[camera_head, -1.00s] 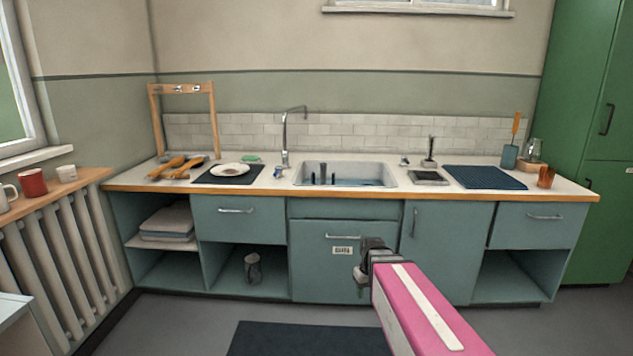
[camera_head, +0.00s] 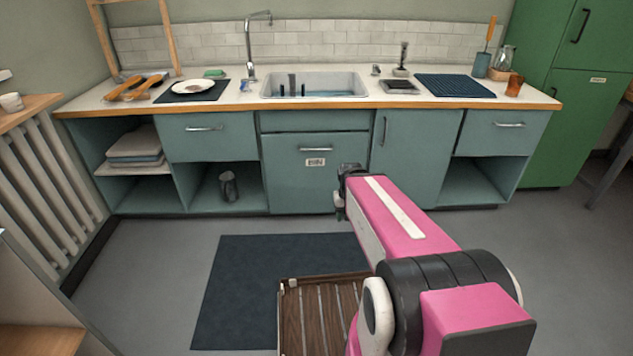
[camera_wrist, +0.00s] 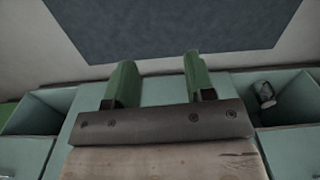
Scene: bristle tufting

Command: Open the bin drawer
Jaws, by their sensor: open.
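The bin drawer (camera_head: 300,185) is a teal front under the sink. It is closed, flush with the cabinet, with a horizontal metal handle (camera_head: 316,149) near its top and a white label reading "BIN" (camera_head: 315,162) below it. My gripper (camera_head: 343,195) is in front of the drawer's lower right side in the head view, below and right of the handle, with a gap I cannot judge. In the wrist view my gripper (camera_wrist: 159,62) shows two green fingers spread apart with nothing between them. The handle is not visible in the wrist view.
A dark mat (camera_head: 240,275) lies on the floor before the drawer. Left is an open shelf with a grey jug (camera_head: 228,186); right is a closed cupboard door (camera_head: 405,155). The counter (camera_head: 240,100) overhangs above.

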